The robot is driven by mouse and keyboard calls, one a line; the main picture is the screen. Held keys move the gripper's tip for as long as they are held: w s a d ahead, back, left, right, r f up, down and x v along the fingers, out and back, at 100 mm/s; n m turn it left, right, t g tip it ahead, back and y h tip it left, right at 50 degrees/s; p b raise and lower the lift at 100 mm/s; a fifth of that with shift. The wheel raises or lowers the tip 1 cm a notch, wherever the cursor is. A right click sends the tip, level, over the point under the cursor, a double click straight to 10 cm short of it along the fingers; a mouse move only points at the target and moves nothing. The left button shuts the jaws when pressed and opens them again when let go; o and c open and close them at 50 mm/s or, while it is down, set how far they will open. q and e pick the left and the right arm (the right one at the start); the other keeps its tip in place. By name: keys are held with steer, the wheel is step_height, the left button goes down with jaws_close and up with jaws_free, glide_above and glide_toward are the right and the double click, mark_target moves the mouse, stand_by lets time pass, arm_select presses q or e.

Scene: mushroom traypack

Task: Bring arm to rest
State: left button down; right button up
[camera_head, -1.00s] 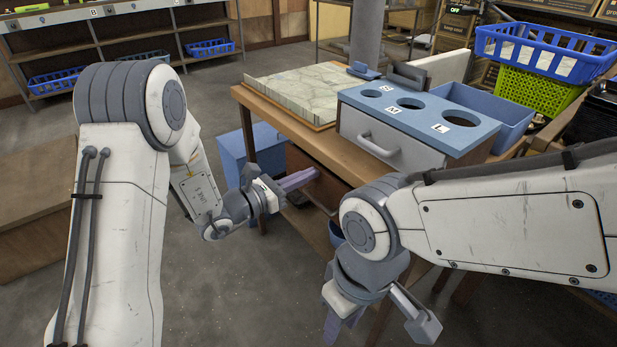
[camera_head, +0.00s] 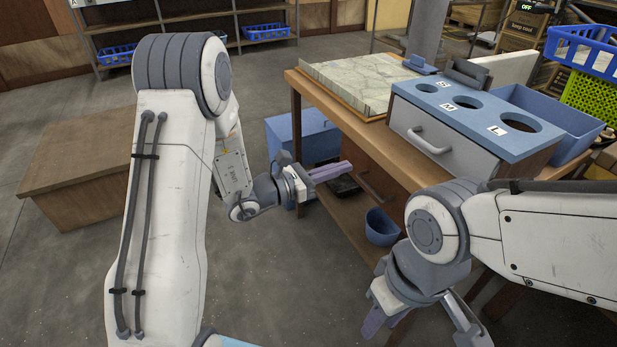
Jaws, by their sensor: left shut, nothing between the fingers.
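My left gripper (camera_head: 345,170) reaches in from the left and hangs in the air in front of the wooden table's left side, at about the height below the tabletop. Its purple fingers lie together with nothing between them. My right gripper (camera_head: 374,325) hangs low at the bottom of the view, in front of the table.
The wooden table (camera_head: 345,118) carries a pale mat (camera_head: 365,82), a drawer unit with S, M and L holes (camera_head: 445,140) and a blue bin (camera_head: 560,125). A blue box (camera_head: 300,140) and blue bucket (camera_head: 381,228) are below. A wooden block (camera_head: 85,150) stands left; floor between is clear.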

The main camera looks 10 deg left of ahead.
arm_select(q)
steer(key=v, duration=0.7)
steer(key=s+d+f+m+g+y+p, duration=0.1)
steer(key=s+d+f+m+g+y, duration=0.15)
steer(key=s+m+g, duration=0.55)
steer(key=s+d+f+m+g+y, duration=0.25)
steer(key=s+m+g, duration=0.3)
steer(key=s, duration=0.45)
steer(key=a+f+m+y, duration=0.3)
steer(key=a+m+y, duration=0.3)
steer(key=a+m, duration=0.15)
steer(key=w+a+r+m+t+y, duration=0.3)
steer(key=w+a+m+t, duration=0.1)
steer(key=m, duration=0.1)
steer(key=s+d+r+m+g+h, duration=0.1)
steer(key=s+d+r+m, duration=0.25)
steer(key=s+d, duration=0.35)
steer(key=s+d+r+m+g, duration=0.1)
steer(key=s+d+r+m, duration=0.1)
steer(key=s+d+m, duration=0.3)
step_height(320, 180, up, 33)
steer(key=d+n+p, duration=0.1)
steer(key=p, duration=3.1)
steer(key=shift+s+p, duration=0.35)
steer(key=shift+s, duration=0.1)
